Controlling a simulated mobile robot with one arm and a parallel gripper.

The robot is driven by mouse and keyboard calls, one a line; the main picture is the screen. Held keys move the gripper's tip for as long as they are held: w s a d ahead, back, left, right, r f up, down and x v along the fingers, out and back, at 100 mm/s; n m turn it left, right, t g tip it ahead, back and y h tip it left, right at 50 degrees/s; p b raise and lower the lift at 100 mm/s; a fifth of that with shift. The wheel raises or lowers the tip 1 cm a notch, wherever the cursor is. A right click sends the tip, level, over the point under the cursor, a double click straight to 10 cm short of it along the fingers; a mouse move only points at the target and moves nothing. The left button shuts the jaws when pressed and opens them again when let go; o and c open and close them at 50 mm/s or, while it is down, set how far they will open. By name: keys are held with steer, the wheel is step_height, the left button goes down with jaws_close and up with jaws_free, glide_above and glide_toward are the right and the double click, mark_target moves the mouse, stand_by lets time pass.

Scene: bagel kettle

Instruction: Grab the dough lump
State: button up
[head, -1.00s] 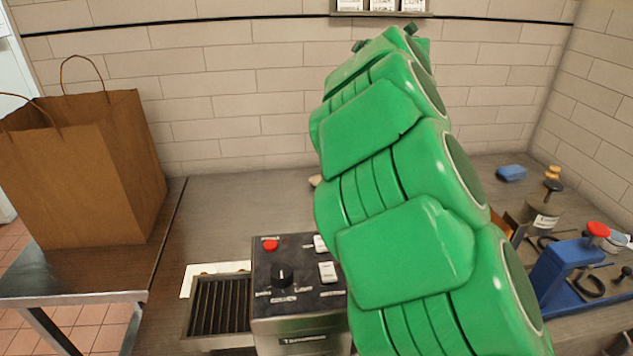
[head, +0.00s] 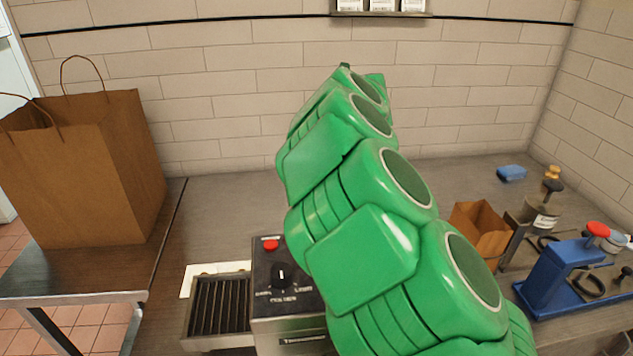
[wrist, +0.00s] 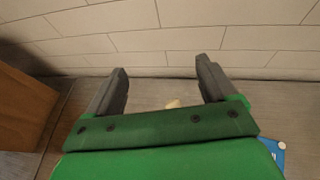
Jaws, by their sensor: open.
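A small pale lump, likely the dough lump (wrist: 172,104), lies on the counter by the wall. In the wrist view it shows low between my fingers, partly cut off by my gripper's green body. My gripper (wrist: 162,70) is open, with nothing between its two dark fingers, which point toward the wall. The lump looks apart from both fingers. In the head view my green arm covers the lump, and my fingers cannot be made out.
A brown paper bag (head: 85,170) stands on the left table. A machine with a black control panel (head: 283,292) and a slatted tray (head: 219,304) is at front. At right are a small brown open box (head: 480,232), a blue press (head: 555,275) and a blue sponge (head: 512,173).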

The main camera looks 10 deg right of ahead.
step_height(320, 180, down, 26)
steer(key=shift+r, duration=0.1)
steer(key=shift+x, duration=3.95)
steer(key=shift+c, duration=0.4)
steer(key=c, duration=1)
steer(key=shift+r, duration=0.1)
steer(key=shift+c, duration=0.2)
